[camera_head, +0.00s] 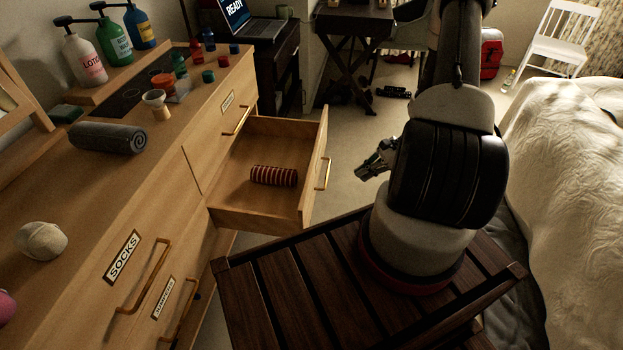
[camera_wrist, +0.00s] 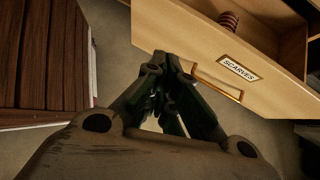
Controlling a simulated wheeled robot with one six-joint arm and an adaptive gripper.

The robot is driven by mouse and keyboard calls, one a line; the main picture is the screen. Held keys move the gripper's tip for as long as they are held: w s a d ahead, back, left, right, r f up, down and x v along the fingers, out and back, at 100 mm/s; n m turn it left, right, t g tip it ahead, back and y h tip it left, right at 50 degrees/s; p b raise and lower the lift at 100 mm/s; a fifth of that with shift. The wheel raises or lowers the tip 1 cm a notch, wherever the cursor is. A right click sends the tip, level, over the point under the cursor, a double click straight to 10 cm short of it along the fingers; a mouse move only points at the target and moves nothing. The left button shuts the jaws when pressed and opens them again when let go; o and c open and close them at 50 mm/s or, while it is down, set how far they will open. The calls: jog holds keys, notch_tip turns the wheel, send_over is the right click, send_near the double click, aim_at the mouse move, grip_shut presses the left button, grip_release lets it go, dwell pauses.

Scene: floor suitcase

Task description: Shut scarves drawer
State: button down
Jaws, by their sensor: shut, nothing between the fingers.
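The scarves drawer (camera_head: 232,205) is pulled out from the light wood dresser, with a rolled red striped scarf (camera_head: 274,176) inside. In the wrist view, its front (camera_wrist: 200,45) carries the label "SCARVES" (camera_wrist: 239,68) and a brass handle (camera_wrist: 217,84). The handle also shows in the head view (camera_head: 324,174). My gripper (camera_head: 364,172) is to the right of the drawer front in the head view, apart from it. In the wrist view my gripper (camera_wrist: 172,62) is shut and empty, its fingertips close to the handle's left end. Whether they touch it is unclear.
A dark slatted wooden bench (camera_head: 300,290) stands in front of the dresser, under my arm. A bed (camera_head: 575,170) is at the right. The dresser top (camera_head: 190,120) holds bottles, jars and a rolled grey towel (camera_head: 108,138).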

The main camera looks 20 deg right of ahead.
jog(key=w+a+f+m+t, duration=0.1)
jog(key=w+a+f, duration=0.2)
jog(key=w, duration=0.3)
jog(key=w+a+f+m+t+h, duration=0.1)
jog(key=w+a+f, duration=0.3)
jog(key=w+a, duration=0.1)
jog(key=shift+w+a+f+m, duration=0.25)
jog(key=shift+w+f+m, duration=0.05)
jog(key=shift+w+m, duration=0.1)
jog(key=shift+a, duration=0.1)
jog(key=w+a, duration=0.9)
jog(key=a, duration=0.5)
jog(key=w+a, duration=0.9)
jog(key=a, duration=0.5)
jog(key=shift+w, duration=0.35)
jog(key=shift+w+r, duration=0.1)
jog(key=shift+r, duration=0.1)
